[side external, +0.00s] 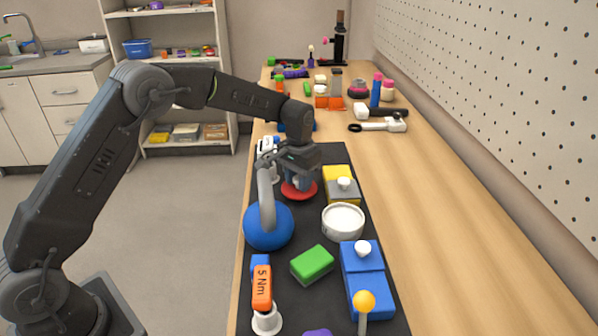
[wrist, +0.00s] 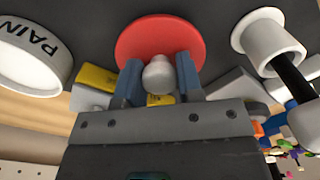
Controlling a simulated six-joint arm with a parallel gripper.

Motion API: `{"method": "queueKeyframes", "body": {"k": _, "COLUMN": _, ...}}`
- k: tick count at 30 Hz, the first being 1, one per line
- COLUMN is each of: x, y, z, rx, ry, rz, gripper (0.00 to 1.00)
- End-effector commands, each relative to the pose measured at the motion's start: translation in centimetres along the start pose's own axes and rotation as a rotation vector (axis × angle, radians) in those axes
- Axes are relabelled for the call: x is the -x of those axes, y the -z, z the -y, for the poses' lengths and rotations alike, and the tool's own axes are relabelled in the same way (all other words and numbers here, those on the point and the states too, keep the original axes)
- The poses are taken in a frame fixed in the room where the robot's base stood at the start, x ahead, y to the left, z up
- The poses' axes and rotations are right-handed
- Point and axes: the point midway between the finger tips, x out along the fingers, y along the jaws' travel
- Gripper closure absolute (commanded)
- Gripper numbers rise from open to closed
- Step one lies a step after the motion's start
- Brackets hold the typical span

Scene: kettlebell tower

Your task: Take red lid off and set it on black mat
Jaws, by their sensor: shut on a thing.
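The red lid (side external: 300,192) is a round disc with a pale knob, over the middle of the black mat (side external: 308,220). My gripper (side external: 298,178) is shut on the knob. In the wrist view the red lid (wrist: 150,38) spreads beyond the two blue-grey fingers, with the knob between them. The lid looks low and roughly level; I cannot tell whether it touches the mat. A white paint pot (side external: 343,222) stands open to the right and nearer the camera; it also shows at the left of the wrist view (wrist: 30,62).
A blue kettlebell (side external: 269,226) stands close in front of the lid. A yellow box with a grey top (side external: 342,190) is at its right. A green block (side external: 312,265), a blue box (side external: 366,282) and an orange tool (side external: 262,285) are nearer.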

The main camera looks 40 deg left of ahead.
Motion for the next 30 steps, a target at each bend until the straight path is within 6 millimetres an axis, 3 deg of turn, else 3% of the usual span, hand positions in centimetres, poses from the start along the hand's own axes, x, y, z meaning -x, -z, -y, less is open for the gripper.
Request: {"method": "queueKeyframes", "body": {"k": 30, "x": -1.3, "y": 0.0, "z": 0.0, "rx": 0.0, "ry": 0.0, "rz": 0.0, "gripper": 0.99}}
